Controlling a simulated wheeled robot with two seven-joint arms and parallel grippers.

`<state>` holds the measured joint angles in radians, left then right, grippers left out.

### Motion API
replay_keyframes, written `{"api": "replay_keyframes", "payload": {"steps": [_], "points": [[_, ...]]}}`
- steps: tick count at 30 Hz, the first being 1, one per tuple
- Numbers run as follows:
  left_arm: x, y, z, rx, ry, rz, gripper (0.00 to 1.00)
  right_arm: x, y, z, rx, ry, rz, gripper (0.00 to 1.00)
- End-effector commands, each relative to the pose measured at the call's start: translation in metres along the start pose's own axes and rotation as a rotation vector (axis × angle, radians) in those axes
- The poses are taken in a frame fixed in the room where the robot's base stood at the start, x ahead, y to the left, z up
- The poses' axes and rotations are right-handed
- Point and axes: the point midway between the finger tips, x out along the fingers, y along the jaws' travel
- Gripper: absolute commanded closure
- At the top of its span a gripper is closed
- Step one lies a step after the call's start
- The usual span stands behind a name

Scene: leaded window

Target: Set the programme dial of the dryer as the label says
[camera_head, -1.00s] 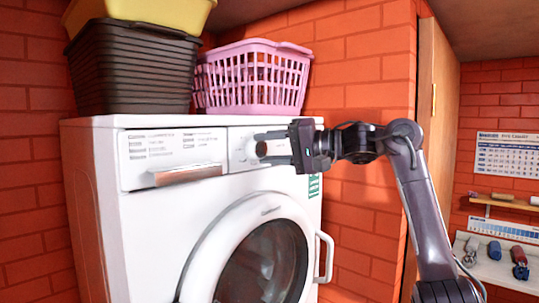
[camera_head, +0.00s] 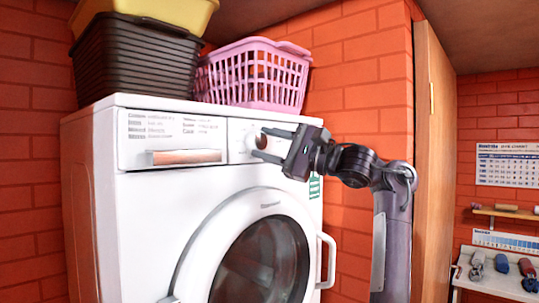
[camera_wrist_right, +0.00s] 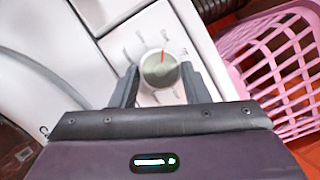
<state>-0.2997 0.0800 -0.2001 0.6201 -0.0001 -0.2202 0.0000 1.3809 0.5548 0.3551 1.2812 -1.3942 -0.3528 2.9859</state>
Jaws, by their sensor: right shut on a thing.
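The white dryer (camera_head: 140,220) stands against the brick wall with its control panel at the top. Its round programme dial (camera_wrist_right: 158,71) has a red pointer mark, which points up and slightly right in the right wrist view, with tick marks around it. My right gripper (camera_head: 261,144) is at the dial, its two fingers on either side and shut on it. In the head view the fingers partly hide the dial. A green and white label (camera_head: 315,188) is on the dryer's front at the right; its text is too small to read. My left gripper is not in view.
A pink laundry basket (camera_head: 253,75) and a dark basket (camera_head: 135,65) under a yellow tub (camera_head: 150,10) stand on the dryer. A door handle (camera_head: 329,262) sticks out at the dryer's right. A calendar (camera_head: 507,164) hangs at the far right.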

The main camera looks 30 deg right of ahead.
Motion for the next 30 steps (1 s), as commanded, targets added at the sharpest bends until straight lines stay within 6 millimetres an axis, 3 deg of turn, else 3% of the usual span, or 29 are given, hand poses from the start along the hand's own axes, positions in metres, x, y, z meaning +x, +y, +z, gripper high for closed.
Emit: {"api": "replay_keyframes", "payload": {"steps": [7, 24, 25, 30], "points": [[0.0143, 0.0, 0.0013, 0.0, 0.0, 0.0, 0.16, 0.0011, 0.0041, 0.0002, 0.089, 0.004, -0.031, 0.81], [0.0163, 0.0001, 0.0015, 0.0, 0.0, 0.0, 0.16, 0.0007, 0.0018, 0.0001, 0.118, 0.01, -0.045, 0.81], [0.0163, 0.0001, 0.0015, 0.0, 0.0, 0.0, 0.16, 0.0007, 0.0017, 0.0001, 0.118, 0.01, -0.045, 0.57], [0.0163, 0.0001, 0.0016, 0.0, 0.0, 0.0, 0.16, 0.0005, 0.0014, 0.0001, 0.118, 0.01, -0.046, 0.37]]}}
